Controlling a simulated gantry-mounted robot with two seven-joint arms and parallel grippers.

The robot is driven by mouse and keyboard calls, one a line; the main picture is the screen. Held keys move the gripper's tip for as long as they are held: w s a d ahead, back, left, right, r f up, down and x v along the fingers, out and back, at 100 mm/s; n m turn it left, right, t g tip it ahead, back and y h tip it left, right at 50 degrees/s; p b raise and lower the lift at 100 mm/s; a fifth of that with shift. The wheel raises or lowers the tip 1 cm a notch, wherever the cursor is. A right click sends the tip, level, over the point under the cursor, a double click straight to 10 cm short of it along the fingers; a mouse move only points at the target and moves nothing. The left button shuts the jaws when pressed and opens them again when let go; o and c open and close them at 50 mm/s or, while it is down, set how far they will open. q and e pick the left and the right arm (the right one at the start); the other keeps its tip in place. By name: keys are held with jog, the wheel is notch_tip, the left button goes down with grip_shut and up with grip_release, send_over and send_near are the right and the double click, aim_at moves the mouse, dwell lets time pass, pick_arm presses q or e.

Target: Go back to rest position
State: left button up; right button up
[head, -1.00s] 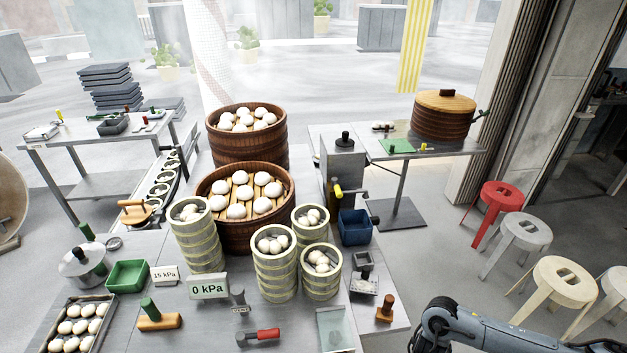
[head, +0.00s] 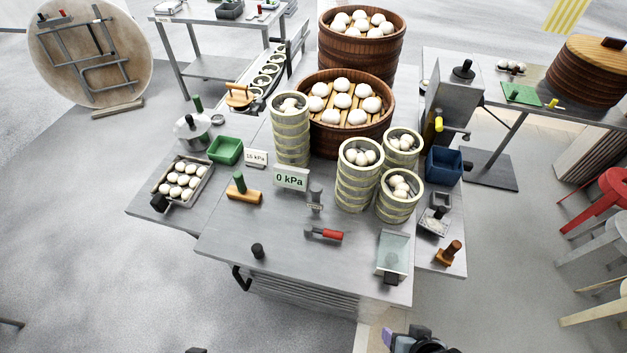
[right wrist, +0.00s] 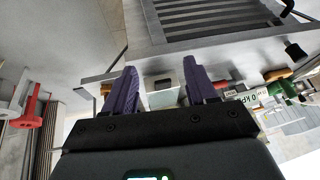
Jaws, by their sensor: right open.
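My right gripper (right wrist: 160,88) is open in the right wrist view, its two purple fingers apart with nothing held between them. In the head view only a small part of my right arm (head: 418,342) shows at the bottom edge, in front of the steamer table (head: 270,232) and clear of it. My left gripper cannot be made out; only a small dark piece of uncertain identity shows at the bottom edge of the head view.
Bamboo steamer towers (head: 357,188) with buns and a large round steamer (head: 350,140) stand on the table. A red-handled tool (head: 324,234) and a glass-like panel (head: 392,253) lie near its front. Stools (head: 600,200) stand at the right. Floor at front left is clear.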

notch_tip(320, 180, up, 20)
jog(key=s+d+n+g+p, duration=0.1)
jog(key=n+p, duration=0.3)
jog(key=p, duration=1.7)
jog(key=shift+s+d+r+g, duration=0.15)
jog(key=shift+s+r+g, duration=0.15)
jog(key=shift+s, duration=0.45)
jog(key=shift+o, duration=0.3)
jog(key=shift+n, duration=0.3)
